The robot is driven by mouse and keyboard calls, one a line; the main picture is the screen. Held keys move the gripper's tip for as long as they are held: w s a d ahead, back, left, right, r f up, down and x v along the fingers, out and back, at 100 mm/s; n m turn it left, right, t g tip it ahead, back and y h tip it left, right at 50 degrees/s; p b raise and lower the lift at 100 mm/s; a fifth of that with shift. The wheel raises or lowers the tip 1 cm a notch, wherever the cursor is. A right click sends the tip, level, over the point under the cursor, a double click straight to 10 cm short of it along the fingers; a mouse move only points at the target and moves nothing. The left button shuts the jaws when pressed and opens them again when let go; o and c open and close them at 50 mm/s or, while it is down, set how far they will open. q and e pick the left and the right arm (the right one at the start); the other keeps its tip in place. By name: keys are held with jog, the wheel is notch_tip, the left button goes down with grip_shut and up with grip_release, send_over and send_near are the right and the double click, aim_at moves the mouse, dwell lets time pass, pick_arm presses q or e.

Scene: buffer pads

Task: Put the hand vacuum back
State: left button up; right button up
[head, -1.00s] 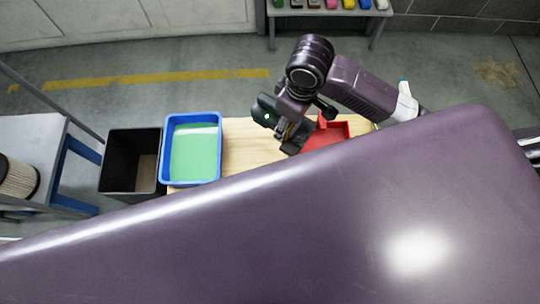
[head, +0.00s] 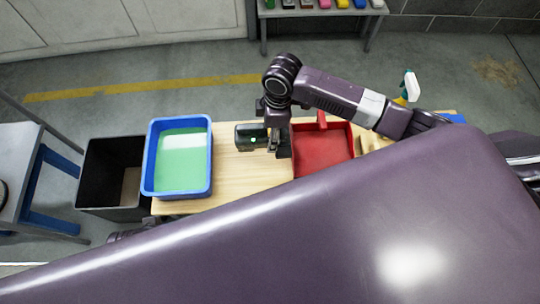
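My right gripper (head: 277,147) is over the wooden bench top, between the blue tray and the red tray, seen from above. Its fingers are small and partly hidden by the wrist, so I cannot tell if they are open or shut. A dark box-like piece (head: 249,136) with a small light spot is just left of the fingers. I cannot tell whether it is part of the gripper or a held thing. I cannot make out a hand vacuum for certain. My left gripper does not show clearly.
A blue tray (head: 209,168) with a green inside stands on the wooden bench (head: 232,176), beside a black bin (head: 112,190). A red tray (head: 322,152), beige cloth (head: 372,142) and spray bottle (head: 411,88) are to the right. A shelf with coloured items (head: 322,13) is behind.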

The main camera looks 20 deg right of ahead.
notch_tip(320, 180, down, 9)
jog(key=b, duration=0.2)
jog(key=shift+a+b, duration=0.1)
jog(key=shift+b, duration=0.25)
jog(key=shift+f, duration=0.55)
notch_tip(320, 180, down, 3)
jog(key=shift+f+b, duration=0.2)
jog(key=shift+b, duration=0.65)
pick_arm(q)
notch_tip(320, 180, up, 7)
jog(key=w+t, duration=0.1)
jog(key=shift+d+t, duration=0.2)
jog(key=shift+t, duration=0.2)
pick_arm(e)
jog(key=shift+f, duration=0.1)
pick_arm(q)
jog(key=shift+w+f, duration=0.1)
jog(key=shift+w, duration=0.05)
pick_arm(e)
jog(key=shift+f, duration=0.1)
jog(key=o, duration=1.5)
jog(key=shift+c, duration=0.2)
